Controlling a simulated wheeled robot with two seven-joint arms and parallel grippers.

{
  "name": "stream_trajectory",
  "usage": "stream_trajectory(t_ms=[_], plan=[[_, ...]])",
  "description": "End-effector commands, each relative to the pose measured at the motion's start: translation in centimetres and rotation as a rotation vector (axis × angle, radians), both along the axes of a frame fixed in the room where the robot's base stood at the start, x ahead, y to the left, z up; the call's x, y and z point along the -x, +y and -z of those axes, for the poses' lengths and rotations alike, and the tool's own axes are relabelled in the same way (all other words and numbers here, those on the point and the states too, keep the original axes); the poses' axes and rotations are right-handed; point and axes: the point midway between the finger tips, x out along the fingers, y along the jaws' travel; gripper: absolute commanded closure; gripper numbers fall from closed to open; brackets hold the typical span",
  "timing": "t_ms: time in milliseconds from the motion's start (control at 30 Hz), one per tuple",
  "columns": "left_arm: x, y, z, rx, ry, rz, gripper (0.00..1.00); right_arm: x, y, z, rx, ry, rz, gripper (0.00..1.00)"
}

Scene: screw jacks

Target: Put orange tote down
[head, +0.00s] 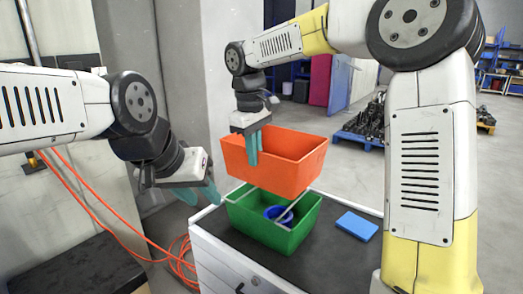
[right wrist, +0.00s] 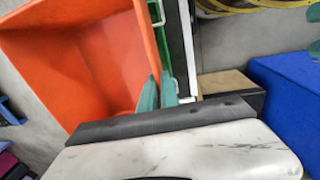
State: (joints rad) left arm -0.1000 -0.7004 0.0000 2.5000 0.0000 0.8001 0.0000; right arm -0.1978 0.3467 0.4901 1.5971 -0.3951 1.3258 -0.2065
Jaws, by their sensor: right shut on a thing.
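The orange tote (head: 290,165) is an empty, open-topped bin in the head view, held above the green tote. The green tote (head: 260,225) stands on the cabinet's dark top (head: 320,255). I cannot tell whether the two totes touch. My left gripper (head: 200,193) is open and empty, left of the green tote.
A blue round part (head: 278,213) sits in the green tote. A flat blue block (head: 356,225) lies on the cabinet top to the right, with bare surface around it. Orange cables (head: 110,225) hang at left. A loaded blue pallet (head: 360,137) is on the floor behind.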

Motion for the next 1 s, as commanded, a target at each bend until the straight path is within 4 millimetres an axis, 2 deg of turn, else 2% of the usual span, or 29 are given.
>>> stream_trajectory(t_ms=[500, 700, 1000], plan=[[0.0, 0.0, 0.0, 0.000, 0.000, 0.000, 0.64, -0.1, 0.0, 5.0, 0.000, -0.001, 0.000, 1.00], [0.0, 0.0, 0.0, 0.000, 0.000, 0.000, 0.64, -0.1, 0.0, 5.8, -0.001, -0.003, 0.001, 1.00], [0.0, 0.0, 0.0, 0.000, 0.000, 0.000, 0.64, -0.1, 0.0, 5.9, -0.001, -0.003, 0.001, 1.00]])
